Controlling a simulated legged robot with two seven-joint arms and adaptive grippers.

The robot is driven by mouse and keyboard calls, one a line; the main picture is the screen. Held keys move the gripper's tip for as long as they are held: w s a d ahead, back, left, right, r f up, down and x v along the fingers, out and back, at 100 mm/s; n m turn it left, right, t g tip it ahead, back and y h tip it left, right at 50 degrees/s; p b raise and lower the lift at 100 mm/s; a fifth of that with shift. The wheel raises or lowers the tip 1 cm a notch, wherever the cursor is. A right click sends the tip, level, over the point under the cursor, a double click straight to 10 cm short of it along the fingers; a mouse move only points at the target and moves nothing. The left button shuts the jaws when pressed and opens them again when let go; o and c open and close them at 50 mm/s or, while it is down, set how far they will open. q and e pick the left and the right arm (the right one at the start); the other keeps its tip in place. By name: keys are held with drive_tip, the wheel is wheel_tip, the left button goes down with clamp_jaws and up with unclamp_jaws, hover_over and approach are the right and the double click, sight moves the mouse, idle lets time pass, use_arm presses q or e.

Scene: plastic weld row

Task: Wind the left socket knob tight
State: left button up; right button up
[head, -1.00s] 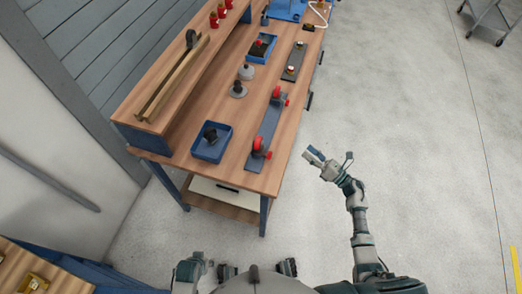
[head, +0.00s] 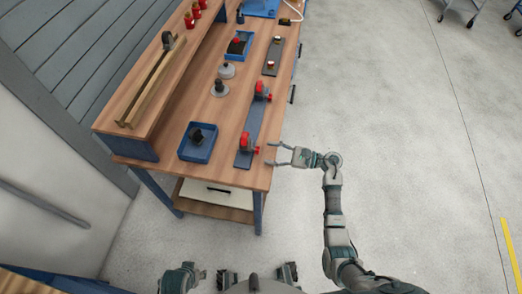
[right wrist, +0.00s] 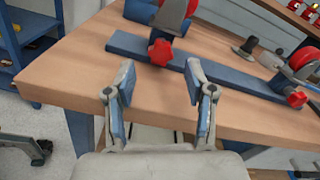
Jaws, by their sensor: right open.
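A dark blue-grey bar on the bench (head: 254,122) carries two red fittings, each with a lobed red knob. The near knob (head: 258,150) is the left one in the right wrist view (right wrist: 160,52); the far knob (head: 269,98) is the right one there (right wrist: 297,98). My right gripper (head: 272,154) is open and empty at the bench's right edge, its fingers pointing at the near knob. In the right wrist view the left knob lies just beyond and between the fingertips (right wrist: 160,80), apart from them.
The wooden bench (head: 222,176) also holds a blue tray (head: 183,154) with a dark part, round grey pieces (head: 219,91), a farther blue tray (head: 228,56) and another dark plate (head: 270,67). A raised shelf (head: 118,124) runs along the back.

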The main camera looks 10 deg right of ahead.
sight(262, 155)
use_arm(q)
drive_tip(key=shift+w+d+f, duration=0.1)
drive_tip(key=shift+d+f, duration=0.1)
drive_tip(key=shift+d, duration=0.15)
use_arm(e)
drive_tip(key=shift+x, duration=1.7)
drive_tip(key=shift+a, duration=0.2)
clamp_jaws()
use_arm(q)
drive_tip(key=shift+a, duration=0.1)
drive_tip(key=shift+f, duration=0.1)
use_arm(e)
drive_tip(key=shift+f, duration=0.1)
